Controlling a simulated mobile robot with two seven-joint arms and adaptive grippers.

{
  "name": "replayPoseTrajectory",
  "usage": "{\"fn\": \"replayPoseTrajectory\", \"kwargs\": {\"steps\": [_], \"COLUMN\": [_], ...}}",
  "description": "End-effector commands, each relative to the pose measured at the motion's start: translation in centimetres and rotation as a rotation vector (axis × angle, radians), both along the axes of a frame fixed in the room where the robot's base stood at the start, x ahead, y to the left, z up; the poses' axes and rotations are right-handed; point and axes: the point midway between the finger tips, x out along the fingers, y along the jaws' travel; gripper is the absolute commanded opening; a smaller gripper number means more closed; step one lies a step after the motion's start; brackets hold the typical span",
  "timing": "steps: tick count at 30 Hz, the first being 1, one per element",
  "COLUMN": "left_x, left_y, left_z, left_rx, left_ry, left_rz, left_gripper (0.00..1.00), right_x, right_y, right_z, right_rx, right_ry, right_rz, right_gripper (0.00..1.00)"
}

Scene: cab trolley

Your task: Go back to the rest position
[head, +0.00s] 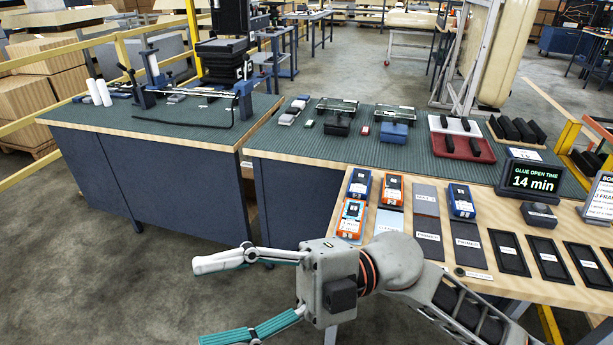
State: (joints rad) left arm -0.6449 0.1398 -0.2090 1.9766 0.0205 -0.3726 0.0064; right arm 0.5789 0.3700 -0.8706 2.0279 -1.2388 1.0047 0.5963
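My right gripper (203,303) reaches in from the lower right and points left. Its two teal-and-grey fingers are spread wide apart with nothing between them. It hangs over the grey floor, in front of the dark blue workbenches and left of the wooden-edged table (560,292). My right arm crosses the near left corner of that table in the picture and hides part of it. My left gripper is not in view.
Orange and blue devices (392,190) and dark labelled plates (428,238) lie close beyond my arm. A "GLUE OPEN TIME 14 min" display (531,178) stands on the table. A green-topped bench (150,125) stands at the left. The floor (90,260) at lower left is clear.

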Motion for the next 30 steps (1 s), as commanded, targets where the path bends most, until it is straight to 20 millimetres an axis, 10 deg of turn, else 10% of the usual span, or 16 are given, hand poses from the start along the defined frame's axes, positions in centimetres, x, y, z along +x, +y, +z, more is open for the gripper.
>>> {"fn": "replayPoseTrajectory", "kwargs": {"steps": [8, 16, 23, 30], "left_x": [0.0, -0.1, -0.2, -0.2], "left_y": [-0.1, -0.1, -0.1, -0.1], "left_z": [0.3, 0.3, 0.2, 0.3], "left_rx": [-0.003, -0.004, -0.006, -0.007], "left_ry": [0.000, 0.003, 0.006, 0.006], "left_rz": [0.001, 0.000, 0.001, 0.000], "left_gripper": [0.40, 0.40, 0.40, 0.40], "right_x": [10.8, 18.2, 16.4, 9.1], "right_y": [-4.4, -13.6, -21.0, -27.0], "right_z": [-0.7, -13.7, -27.6, -39.7], "right_rx": [0.317, 0.317, 0.146, -0.101], "right_ry": [0.389, 0.777, 1.057, 1.296], "right_rz": [-0.485, -1.016, -1.353, -1.581], "right_gripper": [0.59, 0.59, 0.59, 0.59]}}
